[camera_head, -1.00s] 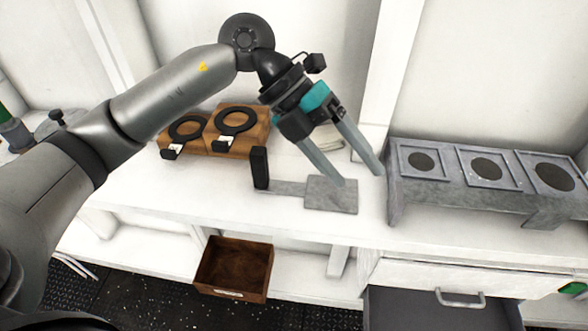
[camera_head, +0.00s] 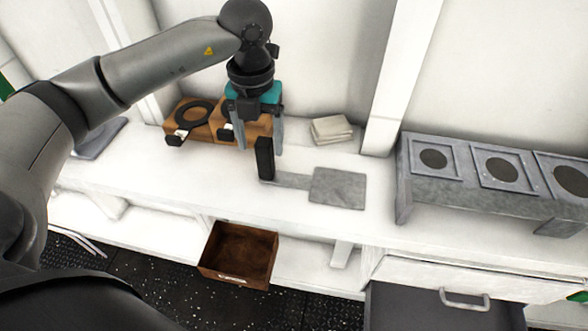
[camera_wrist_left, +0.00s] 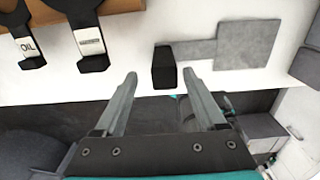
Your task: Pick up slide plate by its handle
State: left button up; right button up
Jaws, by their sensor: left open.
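The slide plate (camera_head: 338,188) is a flat grey square with a narrow neck that runs left to an upright black handle (camera_head: 265,158). It lies on the white bench. My left gripper (camera_head: 262,146) is open, pointing down close to the handle in the head view. In the left wrist view, the handle (camera_wrist_left: 164,67) stands beyond the fingertips, between their lines, and the gripper (camera_wrist_left: 160,80) holds nothing. The plate (camera_wrist_left: 248,44) shows at upper right there. My right gripper is not in view.
Wooden blocks with black rings (camera_head: 190,118) stand left of the handle, partly behind my gripper. A grey rack (camera_head: 470,190) with round dark openings stands at right. A folded white cloth (camera_head: 331,129) lies behind the plate. A brown box (camera_head: 238,254) sits below the bench front.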

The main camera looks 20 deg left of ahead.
aim_at(266, 161)
pick_arm(q)
jog(key=shift+w+d+f, duration=0.1)
jog(key=shift+w+f, duration=0.1)
jog(key=shift+f, duration=1.45)
jog(key=shift+w+d+f, duration=0.1)
jog(key=shift+w+f, duration=0.05)
jog(key=shift+f, duration=1.5)
grip_shut()
